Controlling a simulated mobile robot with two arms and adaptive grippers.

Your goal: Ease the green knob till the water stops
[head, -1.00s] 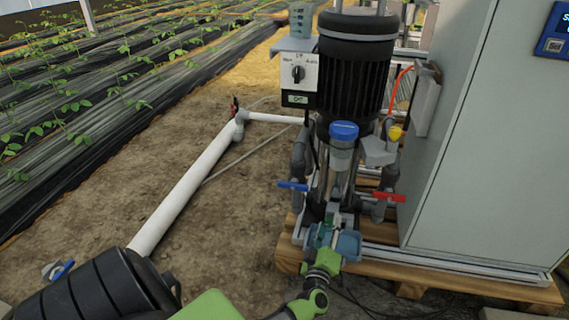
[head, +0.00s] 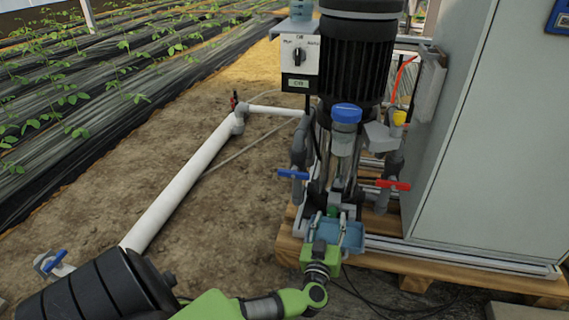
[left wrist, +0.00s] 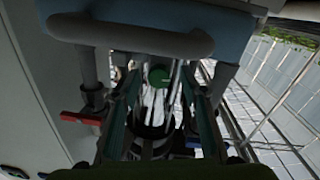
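The green knob (head: 333,211) sits low on the front of the pump skid, below the clear filter with a blue cap (head: 346,113). In the left wrist view the round green knob (left wrist: 158,76) shows between my two fingers, near their tips. My left gripper (head: 328,228) is at the knob from the front, partly hiding it in the head view. In the left wrist view its fingers (left wrist: 160,85) are apart, with gaps beside the knob; I see no clear contact. I cannot make out any running water. My right gripper is not in view.
A blue-grey basin (head: 352,238) lies around the gripper's end. A blue valve handle (head: 293,174) and a red one (head: 393,185) flank the filter. A grey cabinet (head: 470,150) stands at right on the pallet (head: 400,262). Bare soil (head: 240,220) is open at left.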

